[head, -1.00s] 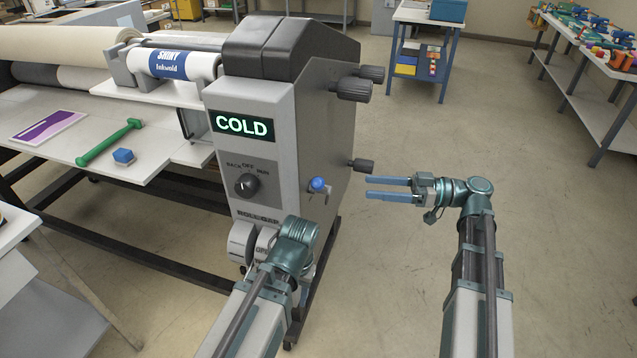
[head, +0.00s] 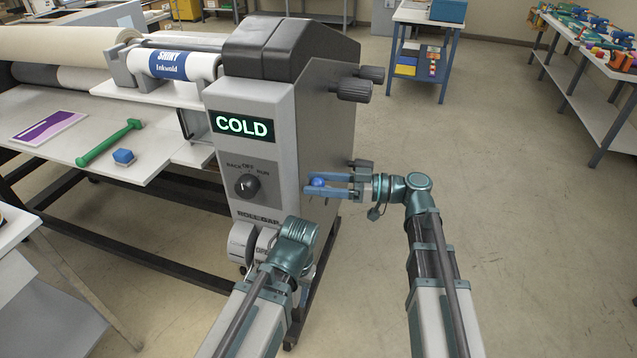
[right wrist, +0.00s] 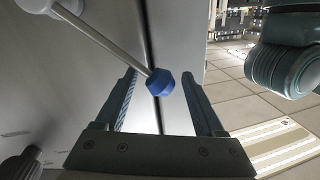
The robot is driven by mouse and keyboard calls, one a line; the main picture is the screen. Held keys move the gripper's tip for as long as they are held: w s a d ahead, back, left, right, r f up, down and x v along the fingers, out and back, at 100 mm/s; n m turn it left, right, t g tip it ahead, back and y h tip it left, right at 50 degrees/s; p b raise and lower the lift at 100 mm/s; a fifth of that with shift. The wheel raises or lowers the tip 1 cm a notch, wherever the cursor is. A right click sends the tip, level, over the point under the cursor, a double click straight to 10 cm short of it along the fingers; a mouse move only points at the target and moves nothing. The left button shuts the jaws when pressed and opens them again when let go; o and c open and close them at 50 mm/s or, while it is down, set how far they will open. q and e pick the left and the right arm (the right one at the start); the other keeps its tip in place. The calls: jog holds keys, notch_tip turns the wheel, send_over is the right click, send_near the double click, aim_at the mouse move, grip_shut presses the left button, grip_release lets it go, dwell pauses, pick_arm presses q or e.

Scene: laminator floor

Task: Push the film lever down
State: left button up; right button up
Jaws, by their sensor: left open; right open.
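The film lever (right wrist: 112,40) is a thin metal rod with a blue knob (right wrist: 160,83) at its end, on the right side of the laminator (head: 325,125). The knob also shows in the head view (head: 319,182). My right gripper (head: 312,184) is open, with its fingers on either side of the knob. In the right wrist view a gap shows between the knob and each finger.
The laminator front has a display reading COLD (head: 243,127) and a black dial (head: 247,187). Dark knobs (head: 355,90) stick out of its right side. A green tool (head: 110,142) and a blue block (head: 123,157) lie on the feed table. The floor at right is clear.

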jog(key=shift+c, duration=0.3)
grip_shut()
dwell(1.2)
